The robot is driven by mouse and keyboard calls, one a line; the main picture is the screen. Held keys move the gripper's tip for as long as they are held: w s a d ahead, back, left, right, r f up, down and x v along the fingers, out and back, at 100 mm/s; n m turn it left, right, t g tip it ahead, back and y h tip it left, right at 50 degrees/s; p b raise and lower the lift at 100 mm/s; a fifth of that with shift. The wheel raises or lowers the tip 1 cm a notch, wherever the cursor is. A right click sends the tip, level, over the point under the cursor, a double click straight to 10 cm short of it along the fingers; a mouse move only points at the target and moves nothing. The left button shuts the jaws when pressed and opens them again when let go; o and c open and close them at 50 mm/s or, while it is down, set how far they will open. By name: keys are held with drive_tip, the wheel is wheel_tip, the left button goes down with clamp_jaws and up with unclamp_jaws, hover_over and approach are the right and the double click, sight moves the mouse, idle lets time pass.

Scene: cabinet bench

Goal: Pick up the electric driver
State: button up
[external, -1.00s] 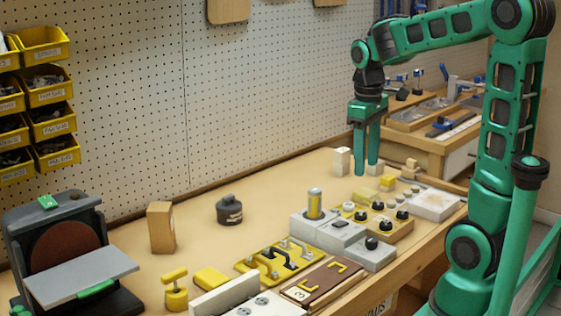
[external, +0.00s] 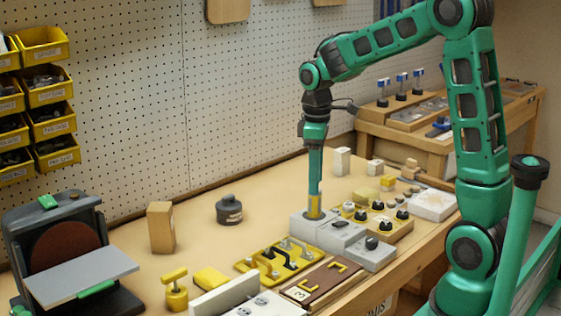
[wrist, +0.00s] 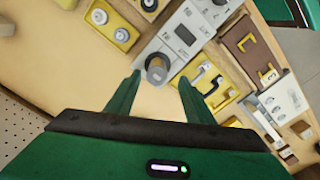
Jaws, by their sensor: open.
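The likely electric driver is an upright yellow-and-grey cylinder (external: 314,207) standing in a light grey block (external: 303,228). In the wrist view, its round dark top (wrist: 157,66) shows just beyond and between my fingertips. My gripper (external: 315,192) points straight down over it, its fingers lined up one behind the other in the external view and hiding the cylinder's upper part. In the wrist view, my gripper (wrist: 159,76) is open, with a finger to each side and nothing held. Whether the fingertips reach down around the cylinder I cannot tell.
Grey control boxes (external: 372,252) and a yellow panel with black knobs (external: 385,225) stand close on the right. A black weight (external: 229,210) and wooden block (external: 161,228) stand left. The bench between is clear.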

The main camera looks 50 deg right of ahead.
sight(314, 211)
drive_tip(key=f, duration=0.4)
drive_tip(key=shift+w+d+f, duration=0.2)
drive_tip(key=shift+w+f, duration=0.05)
drive_tip(key=shift+f, duration=0.15)
drive_tip(key=shift+c, duration=0.6)
clamp_jaws()
